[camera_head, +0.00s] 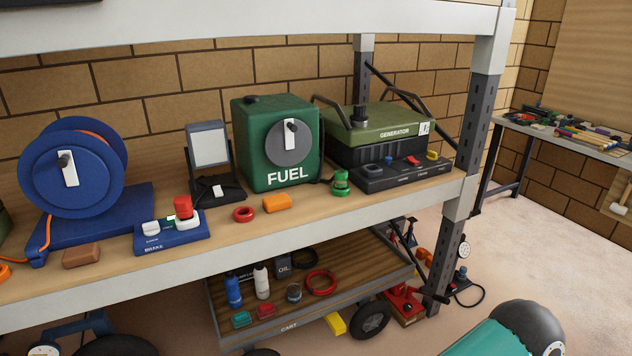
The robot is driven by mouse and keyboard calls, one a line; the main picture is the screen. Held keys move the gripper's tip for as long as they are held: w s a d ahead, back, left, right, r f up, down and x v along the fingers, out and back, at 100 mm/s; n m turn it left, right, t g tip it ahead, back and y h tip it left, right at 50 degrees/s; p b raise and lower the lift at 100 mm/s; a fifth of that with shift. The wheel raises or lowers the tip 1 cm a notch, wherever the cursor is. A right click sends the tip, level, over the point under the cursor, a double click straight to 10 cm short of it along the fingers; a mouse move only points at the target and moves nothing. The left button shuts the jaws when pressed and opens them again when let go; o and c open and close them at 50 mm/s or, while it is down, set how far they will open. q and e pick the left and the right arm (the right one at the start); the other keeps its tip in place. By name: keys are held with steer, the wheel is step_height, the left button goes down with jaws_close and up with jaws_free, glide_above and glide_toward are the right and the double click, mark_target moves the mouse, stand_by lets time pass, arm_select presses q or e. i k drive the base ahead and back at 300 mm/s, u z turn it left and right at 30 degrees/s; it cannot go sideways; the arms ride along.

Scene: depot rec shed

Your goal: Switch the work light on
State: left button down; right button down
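The work light (209,146) stands on the wooden shelf, between the blue reel and the green fuel can. It has a pale rectangular panel in a grey frame, upright on a black stand. The panel shows no clear glow on the things around it. A small white switch piece (217,190) sits on the front of its black base; its exact position is too small to tell. Neither of my grippers is in view, and nothing touches the light.
Around the light are the blue reel (74,172), brake box (172,233), green fuel can (268,170), red ring (243,214), orange block (277,203) and generator (376,133). A shelf post (478,130) stands at right. A loaded cart (310,333) is below.

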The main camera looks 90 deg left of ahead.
mark_target(216, 190)
steer(key=z, duration=0.3)
steer(key=i, duration=0.45)
steer(key=u, duration=2.35)
steer(key=i, duration=0.25)
steer(key=u, duration=2.15)
steer(key=k, duration=0.6)
steer(key=u, duration=0.35)
steer(key=i, duration=1.1)
steer(key=u, duration=0.15)
